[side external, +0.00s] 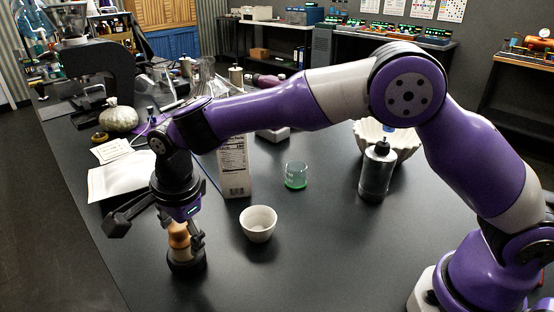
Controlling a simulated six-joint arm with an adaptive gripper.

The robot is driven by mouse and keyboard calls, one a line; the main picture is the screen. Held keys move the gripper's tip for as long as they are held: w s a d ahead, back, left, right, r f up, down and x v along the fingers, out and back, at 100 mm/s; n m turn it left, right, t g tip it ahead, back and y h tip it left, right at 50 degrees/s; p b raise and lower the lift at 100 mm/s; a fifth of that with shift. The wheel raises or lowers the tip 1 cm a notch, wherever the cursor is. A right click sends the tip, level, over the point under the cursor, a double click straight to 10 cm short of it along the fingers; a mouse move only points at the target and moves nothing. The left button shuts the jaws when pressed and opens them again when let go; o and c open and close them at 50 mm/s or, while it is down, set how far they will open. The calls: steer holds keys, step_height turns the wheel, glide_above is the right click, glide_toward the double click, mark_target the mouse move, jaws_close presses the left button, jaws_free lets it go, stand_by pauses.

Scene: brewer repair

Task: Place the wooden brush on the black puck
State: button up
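The wooden brush (179,237) stands upright near the front left of the black table, its tan rounded handle showing below my gripper. A black round base (187,262) lies directly under it; it looks like the black puck, but I cannot tell it apart from dark bristles. The brush's top is partly hidden by my gripper.
A white cup (258,223) stands just right of the brush. Behind it are a white carton (235,168) and a glass beaker with green liquid (296,175). A dark bottle (377,172) and a white fluted bowl (407,143) stand farther right. Papers (120,182) lie at left. The front middle is clear.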

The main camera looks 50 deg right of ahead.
steer(key=v, duration=1.2)
steer(key=s+d+r+n+t, duration=0.15)
steer(key=d+r+n, duration=0.3)
steer(key=d, duration=0.55)
steer(key=s+d+f+n+t, duration=0.1)
steer(key=s+d+f+n, duration=0.1)
steer(key=s+d+n, duration=0.4)
steer(key=s+d+f+n, duration=0.3)
steer(key=s+d+n, duration=0.2)
steer(key=s, duration=0.3)
steer(key=shift+s+d+n+t, duration=0.35)
steer(key=shift+d, duration=0.4)
